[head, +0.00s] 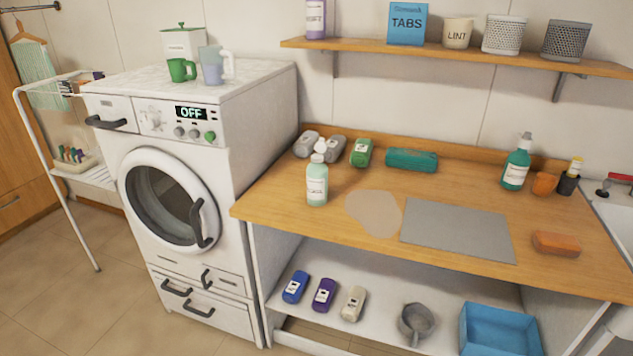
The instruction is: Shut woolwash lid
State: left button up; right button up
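A pale mint bottle (317,185) with a white label stands upright on the wooden worktop, near its left end. A white cap (318,158) sits on its neck, and a rounded white piece (320,146) sticks up above it, looking like a raised lid. The label is too small to read, so I cannot confirm that this is the woolwash. Neither of my grippers is in view.
The worktop (282,208) has a beige patch (375,212) and a grey mat (458,230) right of the bottle. Grey containers (335,148) and a green one (361,152) lie behind it. The washing machine (225,170) stands left; a wall shelf (470,56) hangs above.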

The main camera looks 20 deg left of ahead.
aim_at(320, 148)
jog(key=i+j+z, duration=0.2)
jog(key=j+z, duration=0.15)
jog(key=j, duration=0.25)
jog(key=i+j+z, duration=0.2)
jog(key=j+z, duration=0.2)
jog(key=j, duration=0.25)
